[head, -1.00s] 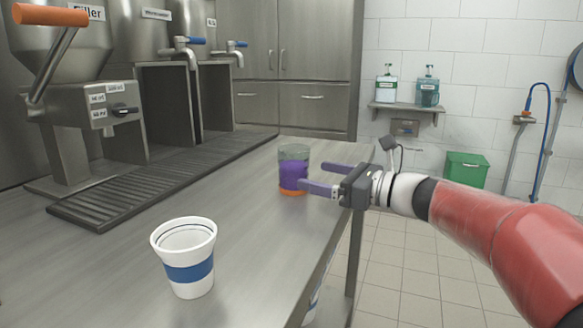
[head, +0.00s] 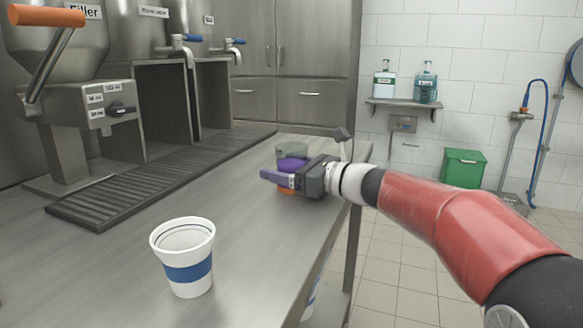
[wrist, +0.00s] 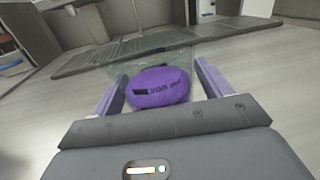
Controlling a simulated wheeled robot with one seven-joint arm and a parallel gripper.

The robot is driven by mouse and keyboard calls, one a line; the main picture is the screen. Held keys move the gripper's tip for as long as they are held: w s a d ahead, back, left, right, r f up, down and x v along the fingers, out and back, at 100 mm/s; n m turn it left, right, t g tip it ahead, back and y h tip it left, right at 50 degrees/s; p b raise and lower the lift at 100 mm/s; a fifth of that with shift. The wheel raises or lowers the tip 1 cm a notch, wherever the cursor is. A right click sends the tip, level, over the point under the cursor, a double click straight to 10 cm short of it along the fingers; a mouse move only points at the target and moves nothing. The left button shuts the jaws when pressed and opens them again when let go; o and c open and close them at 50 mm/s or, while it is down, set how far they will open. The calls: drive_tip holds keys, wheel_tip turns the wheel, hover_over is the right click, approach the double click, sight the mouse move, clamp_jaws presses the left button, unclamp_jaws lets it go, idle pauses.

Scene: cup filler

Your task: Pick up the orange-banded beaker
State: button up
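The orange-banded beaker (head: 291,152) stands upright on the steel counter near its right edge. It is clear, with purple inside and an orange band low down, partly hidden by my gripper. My gripper (head: 284,172) reaches in from the right at the beaker's mid height, one purple finger passing in front of it. In the wrist view the beaker (wrist: 160,88) lies between the two fingers of my gripper (wrist: 161,70). Both fingers look spread, with a small gap visible at the right finger. Contact on the left is hard to tell.
A white cup with a blue band (head: 184,256) stands on the counter (head: 120,270) in front. A dark drip grate (head: 150,182) runs along the left, below the filler (head: 70,110) and taps. Bare counter separates the cup from the beaker.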

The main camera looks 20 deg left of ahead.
drive_tip(key=c, duration=1)
